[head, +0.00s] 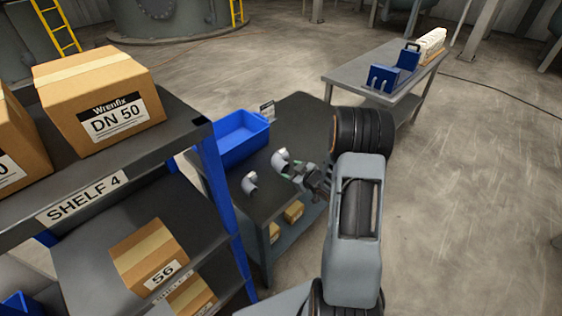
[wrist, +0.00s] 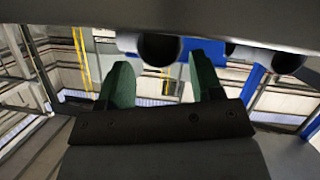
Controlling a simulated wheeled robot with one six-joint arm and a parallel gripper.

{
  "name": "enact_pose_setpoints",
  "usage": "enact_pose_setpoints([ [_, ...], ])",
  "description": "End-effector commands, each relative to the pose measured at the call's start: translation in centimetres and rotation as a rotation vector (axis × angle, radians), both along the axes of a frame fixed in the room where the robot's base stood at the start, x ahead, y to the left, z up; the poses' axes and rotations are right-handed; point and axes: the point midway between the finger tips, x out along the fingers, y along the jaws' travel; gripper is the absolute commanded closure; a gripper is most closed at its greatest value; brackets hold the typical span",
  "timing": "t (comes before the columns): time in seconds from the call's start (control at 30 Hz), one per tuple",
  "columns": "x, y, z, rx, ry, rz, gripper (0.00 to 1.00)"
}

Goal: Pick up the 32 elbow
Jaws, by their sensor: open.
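Two grey pipe elbows stand on a dark workbench. The farther elbow (head: 280,157) is close to my gripper's fingertips, and the nearer elbow (head: 250,182) is to the left, towards me. No size marking is readable on either, so I cannot tell which is the 32. My gripper (head: 297,170) is open, with green fingers pointing at the farther elbow. In the wrist view, which looks upside down, one elbow's dark open end (wrist: 159,48) shows between and beyond the fingers (wrist: 163,75). Another elbow end (wrist: 287,61) is off to the right. I see no grip on either.
A blue bin (head: 240,140) sits at the bench's far left. The bench top (head: 300,125) is clear behind the elbows. A shelf (head: 205,130) with cardboard boxes stands close on the left. A grey table (head: 345,78) with blue holders is farther back.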

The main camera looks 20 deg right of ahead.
Motion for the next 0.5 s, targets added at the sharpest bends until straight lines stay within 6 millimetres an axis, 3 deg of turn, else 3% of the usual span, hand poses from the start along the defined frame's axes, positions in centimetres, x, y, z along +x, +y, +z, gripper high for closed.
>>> enact_pose_setpoints([
  [0.2,2.3,0.8,-0.8,0.001,0.001,0.002,0.40],
  [0.5,2.7,0.9,-1.0,0.001,0.000,0.000,0.40],
])
